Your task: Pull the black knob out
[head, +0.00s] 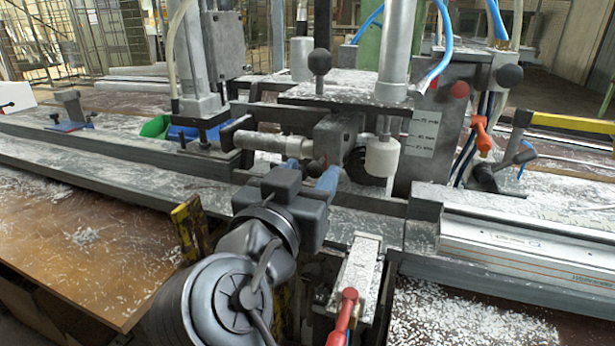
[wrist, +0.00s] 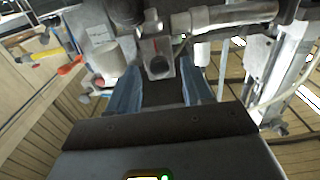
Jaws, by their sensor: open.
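My gripper (head: 311,172) is open, with its two blue fingers pointing at the grey clamp block (head: 338,130). A small dark round knob (head: 314,167) shows low on the front of the block, between the fingertips and partly hidden by them. In the wrist view, the fingers (wrist: 160,88) stand apart on both sides of a dark round end (wrist: 158,66) on the block. I cannot tell whether either finger touches it. A larger black ball knob (head: 319,62) stands on an upright stem above the block. Another black ball (head: 509,75) is farther right.
A white cylinder (head: 381,157) hangs close to the right of the block. A horizontal pale rod (head: 262,142) runs to its left. A red-handled clamp (head: 343,315) is near the front. An orange lever (head: 481,135) and yellow handle (head: 570,123) are at right. White chips litter the bench.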

